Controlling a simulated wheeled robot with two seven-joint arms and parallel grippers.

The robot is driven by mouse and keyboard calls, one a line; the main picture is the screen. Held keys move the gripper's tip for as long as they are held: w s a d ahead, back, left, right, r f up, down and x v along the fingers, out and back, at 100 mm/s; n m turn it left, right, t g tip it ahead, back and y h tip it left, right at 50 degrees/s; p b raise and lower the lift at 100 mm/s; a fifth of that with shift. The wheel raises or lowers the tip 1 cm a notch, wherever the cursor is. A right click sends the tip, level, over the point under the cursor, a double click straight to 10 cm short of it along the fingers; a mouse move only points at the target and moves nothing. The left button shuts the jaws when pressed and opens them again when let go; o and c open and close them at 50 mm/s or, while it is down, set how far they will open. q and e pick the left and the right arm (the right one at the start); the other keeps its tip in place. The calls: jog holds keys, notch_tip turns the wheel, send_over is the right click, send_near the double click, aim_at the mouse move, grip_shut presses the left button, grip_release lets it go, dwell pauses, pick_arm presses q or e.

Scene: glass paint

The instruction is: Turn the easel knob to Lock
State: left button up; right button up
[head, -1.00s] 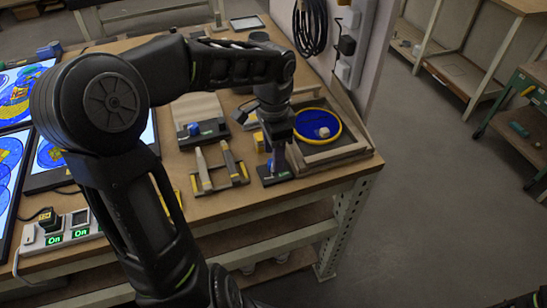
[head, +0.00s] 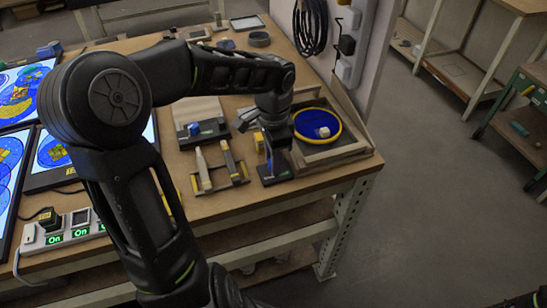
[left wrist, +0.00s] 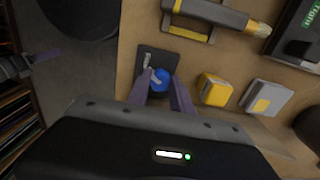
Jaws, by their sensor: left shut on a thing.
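The blue knob (left wrist: 160,80) sits on a small dark plate (left wrist: 154,56) between the fingers of my left gripper (left wrist: 160,88) in the left wrist view. My left gripper is shut on this knob. In the head view my left gripper (head: 270,153) points down over the dark plate (head: 275,174) near the table's front edge, and the wrist covers much of the knob. The Lock mark cannot be read. My right gripper is not in view.
A grey-and-yellow holder (head: 220,178) stands left of the plate. A yellow block (left wrist: 214,90) stands close beside the knob. A wooden tray (head: 345,151) with a blue, yellow-rimmed disc (head: 311,122) lies to the right. Another blue-topped device (head: 203,132) stands behind the holder.

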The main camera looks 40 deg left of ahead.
pick_arm(q)
grip_shut()
jog(key=shift+n, duration=0.3)
jog(key=shift+n+b, duration=0.85)
jog(key=shift+n, duration=0.35)
jog(key=n+b, duration=0.1)
jog(key=n, duration=0.1)
jog(key=shift+n, duration=0.3)
jog(key=n+b, duration=0.1)
jog(key=n, duration=0.2)
jog(key=shift+n, duration=0.3)
jog(key=shift+n+b, duration=0.4)
jog(key=shift+n, duration=1)
jog(key=o, duration=0.9)
grip_release()
